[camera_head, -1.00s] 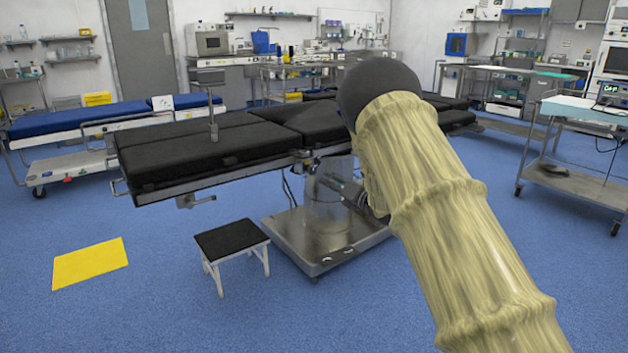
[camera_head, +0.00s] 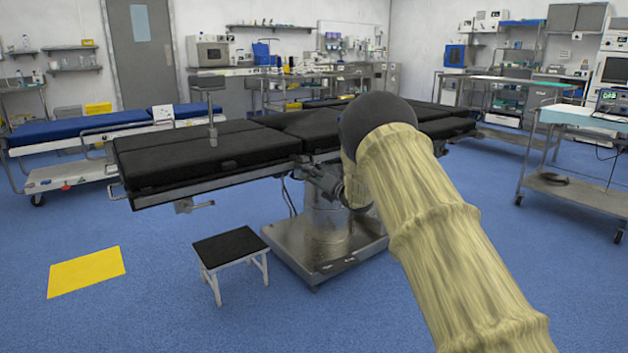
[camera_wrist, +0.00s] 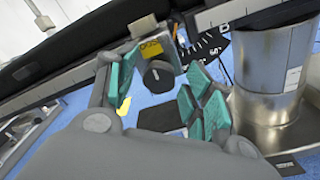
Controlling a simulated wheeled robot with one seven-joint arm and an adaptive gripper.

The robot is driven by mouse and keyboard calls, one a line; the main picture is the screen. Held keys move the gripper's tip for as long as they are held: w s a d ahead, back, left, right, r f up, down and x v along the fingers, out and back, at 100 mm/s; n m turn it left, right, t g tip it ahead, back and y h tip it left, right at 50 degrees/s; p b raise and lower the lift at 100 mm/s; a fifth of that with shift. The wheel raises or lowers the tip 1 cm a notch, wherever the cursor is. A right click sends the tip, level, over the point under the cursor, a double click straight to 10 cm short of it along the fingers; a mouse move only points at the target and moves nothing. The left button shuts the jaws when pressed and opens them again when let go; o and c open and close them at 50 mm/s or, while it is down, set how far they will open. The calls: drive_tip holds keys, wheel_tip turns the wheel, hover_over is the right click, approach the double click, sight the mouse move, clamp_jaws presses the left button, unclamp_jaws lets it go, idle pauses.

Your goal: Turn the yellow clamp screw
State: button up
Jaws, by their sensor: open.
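In the wrist view a block with a yellow face (camera_wrist: 151,47) sits under the table's side rail, with a round black knob (camera_wrist: 158,77) just below it. I take this to be the clamp screw; the knob itself looks black, not yellow. My gripper (camera_wrist: 162,87) is open, with teal pads to the left and right of the knob. The pads look apart from the knob, but the depth between them is hard to judge. In the head view my arm covers much of this area, and the clamp screw cannot be made out there.
The operating table (camera_head: 215,148) has black cushions and a metal column (camera_head: 325,222) on a wide base. The column also stands close on the right in the wrist view (camera_wrist: 268,80). A black scale plate (camera_wrist: 208,50) lies beside the clamp. A step stool (camera_head: 230,247) stands in front.

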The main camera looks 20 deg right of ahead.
drive_tip(key=c, duration=1)
